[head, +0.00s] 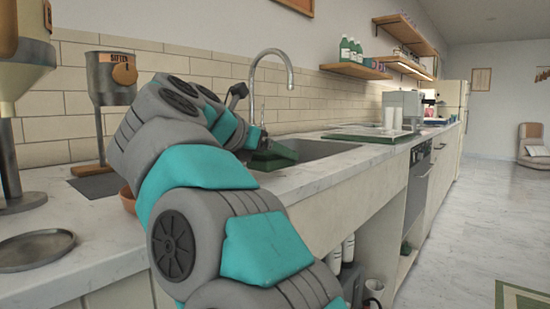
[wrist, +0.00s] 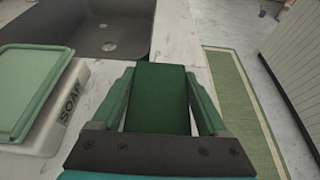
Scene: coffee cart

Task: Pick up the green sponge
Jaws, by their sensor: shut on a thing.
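The green sponge (wrist: 158,98) is a dark green block between the two fingers of my gripper (wrist: 159,76) in the wrist view. The fingers press on both its sides. Its near end is hidden behind the gripper's body. In the head view a dark green shape (head: 281,150) shows at the end of my arm, by the near edge of the sink. Most of my gripper is hidden there behind my own arm.
A white box marked SOAP (wrist: 68,110) with a light green top (wrist: 30,88) stands left of my gripper. The sink (wrist: 95,30) lies ahead, with a tall faucet (head: 290,75). A green rug (wrist: 240,100) lies on the floor to the right.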

